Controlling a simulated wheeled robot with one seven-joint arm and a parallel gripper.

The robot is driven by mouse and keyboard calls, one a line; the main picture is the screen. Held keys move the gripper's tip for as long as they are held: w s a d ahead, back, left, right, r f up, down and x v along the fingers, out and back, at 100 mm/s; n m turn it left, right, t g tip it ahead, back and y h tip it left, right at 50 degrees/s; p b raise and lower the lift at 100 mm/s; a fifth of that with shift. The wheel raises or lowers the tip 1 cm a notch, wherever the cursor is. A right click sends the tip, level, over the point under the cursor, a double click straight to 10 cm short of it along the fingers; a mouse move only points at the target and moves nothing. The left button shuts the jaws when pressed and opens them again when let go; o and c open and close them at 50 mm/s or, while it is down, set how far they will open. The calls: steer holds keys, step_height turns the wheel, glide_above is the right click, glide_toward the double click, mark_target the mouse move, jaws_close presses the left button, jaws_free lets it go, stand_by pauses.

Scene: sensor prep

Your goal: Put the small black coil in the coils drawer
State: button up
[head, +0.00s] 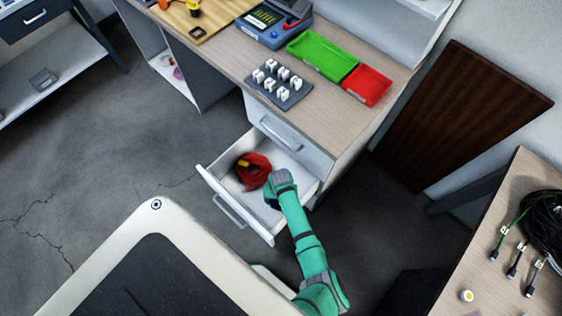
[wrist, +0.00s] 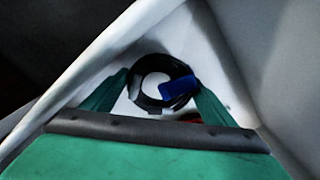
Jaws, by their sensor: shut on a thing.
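The small black coil (wrist: 177,70), with a blue tag (wrist: 178,87), is between the green fingers of my gripper (wrist: 160,92) in the wrist view. My gripper is shut on it, and white drawer walls surround it there. In the head view my gripper (head: 279,184) is over the right part of the open white drawer (head: 268,217) and hides the black coil. A red coil (head: 258,172) with a yellow tag lies in the drawer, left of my gripper. A sliver of red (wrist: 190,118) shows below the black coil in the wrist view.
The worktop (head: 330,115) above the drawer holds a green tray (head: 322,56), a red tray (head: 367,86) and a grey rack (head: 281,86) of white pieces. A closed drawer (head: 285,135) is above the open one. Another table (head: 500,290) with black cables stands at right.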

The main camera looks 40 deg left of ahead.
steer(key=shift+f, duration=0.35)
step_height(320, 180, down, 3)
steer(key=shift+s+r, duration=0.1)
steer(key=shift+r, duration=0.05)
steer(key=shift+f, duration=0.55)
steer(key=shift+f, duration=0.1)
steer(key=o, duration=1.3)
step_height(320, 180, up, 12)
